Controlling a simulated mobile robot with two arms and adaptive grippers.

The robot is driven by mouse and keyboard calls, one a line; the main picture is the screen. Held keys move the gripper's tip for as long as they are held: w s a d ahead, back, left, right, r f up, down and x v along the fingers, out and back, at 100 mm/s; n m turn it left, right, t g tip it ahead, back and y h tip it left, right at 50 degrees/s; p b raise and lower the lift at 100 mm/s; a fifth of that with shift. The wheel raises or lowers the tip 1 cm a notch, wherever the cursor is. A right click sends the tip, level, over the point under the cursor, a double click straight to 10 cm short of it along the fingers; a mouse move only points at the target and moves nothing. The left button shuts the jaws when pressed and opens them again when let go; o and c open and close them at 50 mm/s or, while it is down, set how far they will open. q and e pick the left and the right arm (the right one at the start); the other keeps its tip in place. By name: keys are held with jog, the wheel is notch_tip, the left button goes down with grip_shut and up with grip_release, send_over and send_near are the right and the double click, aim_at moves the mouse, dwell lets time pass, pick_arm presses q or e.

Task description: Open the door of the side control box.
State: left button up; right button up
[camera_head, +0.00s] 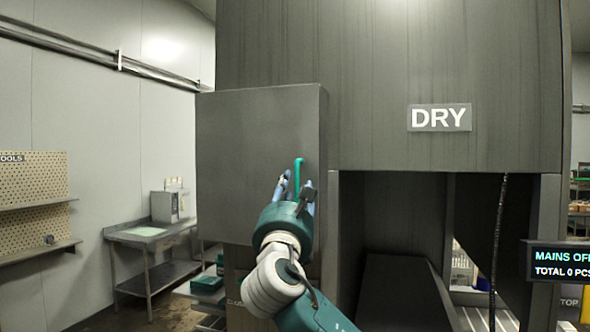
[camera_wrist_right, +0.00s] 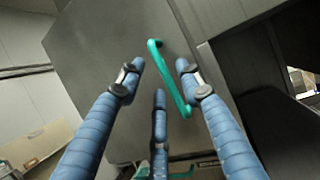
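The side control box (camera_head: 250,150) is a grey metal box on the left side of the large grey machine. Its door looks shut. A green bar handle (camera_head: 298,172) stands on the door near its right edge. My right gripper (camera_head: 294,190) is in front of the handle, fingers pointing at the door. In the right wrist view the blue fingers are spread open, and the handle (camera_wrist_right: 172,82) runs slantwise in the gap between them. No finger is seen closed on it; I cannot tell whether any touches. My left gripper is out of view.
The machine (camera_head: 385,80) carries a DRY sign (camera_head: 439,117). It has a dark opening at lower right with a hanging black cable (camera_head: 497,240). A metal table (camera_head: 150,232) and a pegboard with shelves (camera_head: 32,195) stand at left. The space left of the box looks free.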

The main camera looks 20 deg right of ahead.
aim_at(295, 177)
jog(key=p+x, duration=0.2)
jog(key=x, duration=0.2)
jog(key=shift+w+r, duration=0.25)
jog(key=shift+w, duration=0.05)
jog(key=shift+w+d+r+p, duration=0.1)
jog(key=shift+w+d+p, duration=0.2)
jog(key=shift+w, duration=0.35)
jog(key=shift+c, duration=0.5)
jog(key=shift+a, duration=0.1)
grip_shut()
